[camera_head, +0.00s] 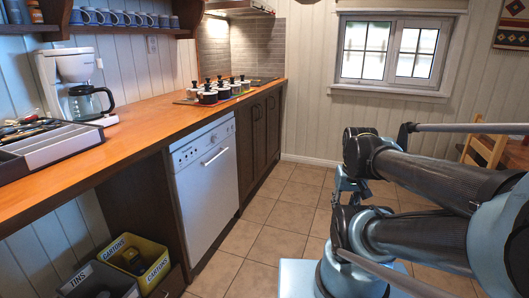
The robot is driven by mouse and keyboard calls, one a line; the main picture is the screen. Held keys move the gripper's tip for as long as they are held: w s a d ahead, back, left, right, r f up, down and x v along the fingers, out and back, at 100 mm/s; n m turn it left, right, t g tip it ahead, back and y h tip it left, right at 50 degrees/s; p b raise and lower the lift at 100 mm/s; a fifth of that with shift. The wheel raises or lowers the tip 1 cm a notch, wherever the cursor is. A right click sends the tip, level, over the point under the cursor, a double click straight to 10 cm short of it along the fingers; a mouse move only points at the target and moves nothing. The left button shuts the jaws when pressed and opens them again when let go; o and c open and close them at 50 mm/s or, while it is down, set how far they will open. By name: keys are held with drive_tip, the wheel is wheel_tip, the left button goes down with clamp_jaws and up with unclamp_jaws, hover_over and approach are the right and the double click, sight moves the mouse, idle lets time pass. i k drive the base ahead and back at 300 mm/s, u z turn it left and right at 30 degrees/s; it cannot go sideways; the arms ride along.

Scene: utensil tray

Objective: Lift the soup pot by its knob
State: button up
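Several small lidded pots with dark upright knobs (208,97) stand close together on the wooden counter at the back, near the corner. Some have dark bodies and some have pale bands. They are too small and crowded to tell which one is the soup pot. My arm fills the right side, far from the pots. A blue-grey part that may be my gripper (345,186) hangs below the arm's dark end joint, over the floor. Its fingers cannot be made out, and nothing is visibly held.
The counter (135,110) also holds a coffee maker (75,80) and a utensil tray (62,145). Below are a white dishwasher (207,185), a yellow cartons bin (150,275) and a grey tins bin (78,280). The tiled floor (255,222) is clear.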

sight(207, 97)
drive_tip(key=u, duration=0.4)
drive_tip(key=i, duration=1.6)
drive_tip(key=u, duration=0.35)
